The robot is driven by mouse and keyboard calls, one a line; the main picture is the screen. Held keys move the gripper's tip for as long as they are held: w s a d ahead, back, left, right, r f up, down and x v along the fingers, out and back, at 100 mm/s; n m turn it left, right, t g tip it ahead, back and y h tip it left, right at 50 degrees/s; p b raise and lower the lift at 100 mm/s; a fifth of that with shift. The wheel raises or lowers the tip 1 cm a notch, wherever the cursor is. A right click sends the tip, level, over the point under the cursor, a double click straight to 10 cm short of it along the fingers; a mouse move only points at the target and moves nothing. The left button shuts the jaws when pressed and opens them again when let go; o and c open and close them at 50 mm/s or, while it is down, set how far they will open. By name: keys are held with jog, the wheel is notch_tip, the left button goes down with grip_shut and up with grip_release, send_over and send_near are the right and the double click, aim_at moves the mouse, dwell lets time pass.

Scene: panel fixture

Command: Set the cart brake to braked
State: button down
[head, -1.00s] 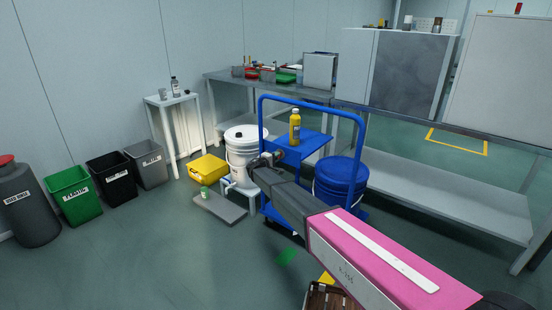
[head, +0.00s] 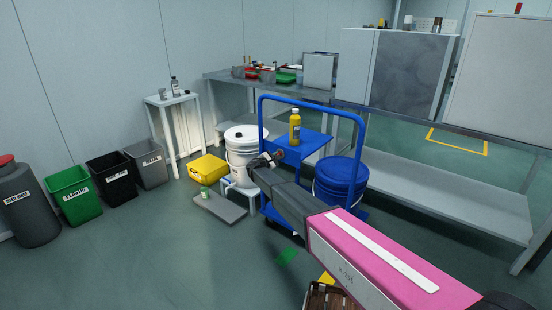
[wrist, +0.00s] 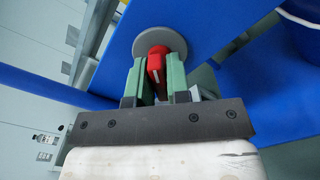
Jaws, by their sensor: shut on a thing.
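The blue cart (head: 312,143) stands in the middle of the head view, with a tall blue push handle. In the wrist view a red knob (wrist: 155,62) sits in front of a round grey disc (wrist: 160,40) on the cart's blue panel (wrist: 210,25). My gripper (wrist: 158,85) has its green fingers on both sides of the red knob and is shut on it. In the head view my gripper (head: 266,160) is at the cart's left side; the knob is too small to make out there. I cannot read any brake marking.
A yellow bottle (head: 295,128) stands on the cart's top. A blue drum (head: 341,182) is to its right, a white bucket (head: 243,150) to its left. A small stool (head: 240,185) and grey platform (head: 220,207) are close by. Open floor lies at the front left.

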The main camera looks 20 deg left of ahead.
jog(key=n, duration=0.4)
jog(key=shift+n, duration=2.2)
jog(key=shift+f, duration=0.1)
jog(key=c, duration=1.2)
grip_release()
jog(key=shift+o, duration=0.2)
jog(key=shift+s, duration=0.1)
jog(key=v, duration=1)
jog(key=shift+s+a, duration=0.15)
jog(key=shift+s, duration=0.15)
